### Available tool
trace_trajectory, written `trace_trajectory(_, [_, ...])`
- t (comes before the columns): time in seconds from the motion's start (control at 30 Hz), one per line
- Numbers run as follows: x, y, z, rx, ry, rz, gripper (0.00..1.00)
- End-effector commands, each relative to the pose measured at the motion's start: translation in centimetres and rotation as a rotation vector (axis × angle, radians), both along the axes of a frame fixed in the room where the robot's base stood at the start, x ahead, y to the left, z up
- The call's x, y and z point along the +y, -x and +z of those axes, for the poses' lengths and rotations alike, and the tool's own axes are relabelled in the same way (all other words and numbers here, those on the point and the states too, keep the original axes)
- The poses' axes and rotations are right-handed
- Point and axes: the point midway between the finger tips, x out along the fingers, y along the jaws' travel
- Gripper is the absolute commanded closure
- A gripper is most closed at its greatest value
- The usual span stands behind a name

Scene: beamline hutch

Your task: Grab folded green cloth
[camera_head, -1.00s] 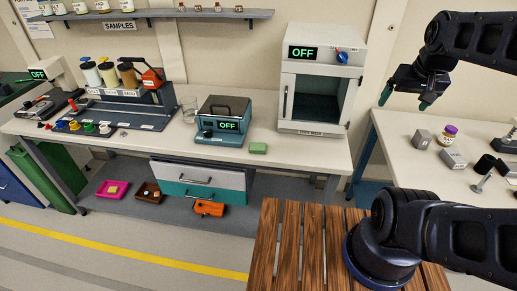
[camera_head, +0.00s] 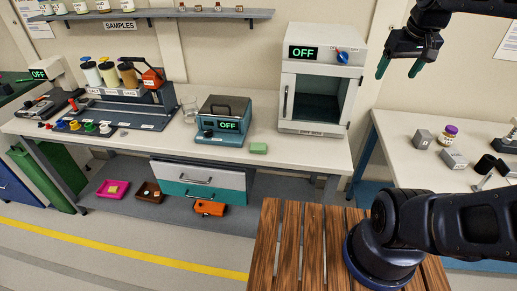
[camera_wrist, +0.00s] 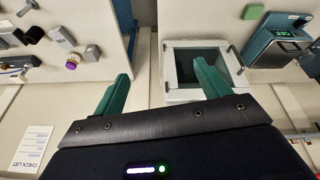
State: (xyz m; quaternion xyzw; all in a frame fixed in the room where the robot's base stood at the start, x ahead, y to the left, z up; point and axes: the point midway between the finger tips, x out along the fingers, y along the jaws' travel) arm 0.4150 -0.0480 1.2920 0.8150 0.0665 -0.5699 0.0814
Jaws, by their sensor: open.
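The folded green cloth (camera_head: 258,148) is a small light-green block lying flat near the front edge of the white bench (camera_head: 300,153), between the teal OFF device and the white oven. It also shows at the top right of the wrist view (camera_wrist: 252,12). My gripper (camera_head: 400,67) is open and empty, with its two green fingers apart. It hangs high at the right, beyond the oven and well away from the cloth. The fingers also show in the wrist view (camera_wrist: 160,75).
A right-hand bench (camera_head: 395,140) holds a purple-capped jar (camera_head: 447,135) and blocks. A slatted wooden surface (camera_head: 285,250) is in front.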

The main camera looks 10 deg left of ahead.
Motion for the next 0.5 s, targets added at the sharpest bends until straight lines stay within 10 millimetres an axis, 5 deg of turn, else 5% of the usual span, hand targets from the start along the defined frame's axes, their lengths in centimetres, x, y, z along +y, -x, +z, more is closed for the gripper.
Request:
trace_trajectory(0.27, [6.2, -5.0, 1.5, 0.073, 0.079, 0.303, 0.25])
trace_trajectory(0.5, [13.7, -8.8, 2.0, 0.135, 0.146, 0.604, 0.25])
